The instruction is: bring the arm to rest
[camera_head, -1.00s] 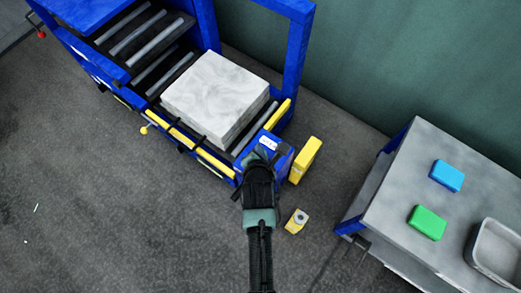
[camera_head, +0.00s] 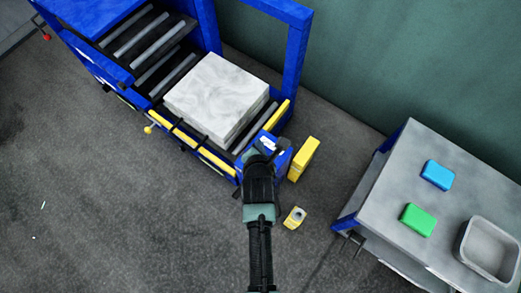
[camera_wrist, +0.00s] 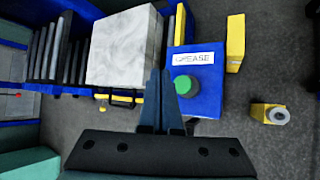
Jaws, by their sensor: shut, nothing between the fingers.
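My gripper (camera_wrist: 160,80) is shut and empty in the wrist view. Its fingers point toward the press, just left of a round green button (camera_wrist: 187,86) on a blue box (camera_wrist: 208,103). In the head view, my arm reaches up from the bottom and my gripper (camera_head: 272,150) is over this blue box (camera_head: 279,168) at the press's near right corner. The fingertips are hard to make out there, and I cannot tell whether they touch the box.
A pale block (camera_head: 215,95) lies on the rollers of the blue press frame (camera_head: 292,60). A yellow post (camera_head: 303,158) and small yellow piece (camera_head: 294,218) stand beside it. At right, a grey table (camera_head: 388,195) holds a blue block (camera_head: 437,175), green block (camera_head: 418,220) and tray (camera_head: 462,240).

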